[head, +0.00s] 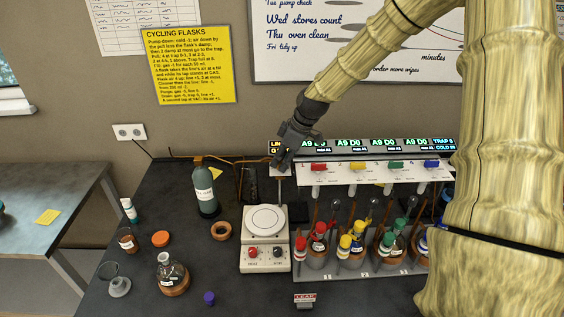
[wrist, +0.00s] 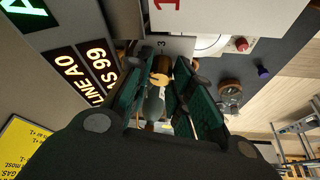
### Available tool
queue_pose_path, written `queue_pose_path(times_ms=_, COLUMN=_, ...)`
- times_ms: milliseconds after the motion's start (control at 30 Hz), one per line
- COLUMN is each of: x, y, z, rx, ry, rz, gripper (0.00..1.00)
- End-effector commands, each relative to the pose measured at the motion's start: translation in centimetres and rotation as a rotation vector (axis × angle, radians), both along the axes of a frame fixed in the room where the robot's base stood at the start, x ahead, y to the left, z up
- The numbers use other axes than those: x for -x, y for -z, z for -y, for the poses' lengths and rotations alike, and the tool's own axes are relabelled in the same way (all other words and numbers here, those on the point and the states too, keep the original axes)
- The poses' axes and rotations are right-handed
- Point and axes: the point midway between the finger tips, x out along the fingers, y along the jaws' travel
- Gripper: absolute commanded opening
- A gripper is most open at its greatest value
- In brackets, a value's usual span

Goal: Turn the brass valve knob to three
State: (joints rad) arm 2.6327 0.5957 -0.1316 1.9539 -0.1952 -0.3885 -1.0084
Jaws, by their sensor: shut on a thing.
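In the head view my gripper (head: 281,161) is at the left end of the white valve rack, in front of the display strip, and hides the knob there. In the wrist view my gripper (wrist: 168,66) has its dark green fingers closed around a small brass-coloured knob (wrist: 160,78). A white plate (wrist: 177,46) shows just beyond the fingertips, with a small mark that looks like a 3. The knob's pointer and exact setting cannot be made out.
The rack (head: 385,172) has several coloured taps to the right of my gripper. A dark green bottle (head: 206,190) stands to the left, and a white hotplate (head: 265,222) below. A flask (head: 171,274) stands at the front left. The display strip (head: 375,146) is close behind.

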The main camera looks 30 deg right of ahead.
Motion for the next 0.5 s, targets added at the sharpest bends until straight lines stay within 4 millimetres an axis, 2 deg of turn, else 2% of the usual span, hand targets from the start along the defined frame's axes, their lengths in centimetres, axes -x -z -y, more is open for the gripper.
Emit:
queue_pose_path(times_ms=200, x=0.09, y=0.08, z=0.01, rx=0.003, ry=0.148, rz=0.000, gripper=0.00)
queue_pose_path(times_ms=500, x=0.09, y=0.02, z=-0.02, rx=0.001, ry=0.191, rz=-0.001, gripper=0.00)
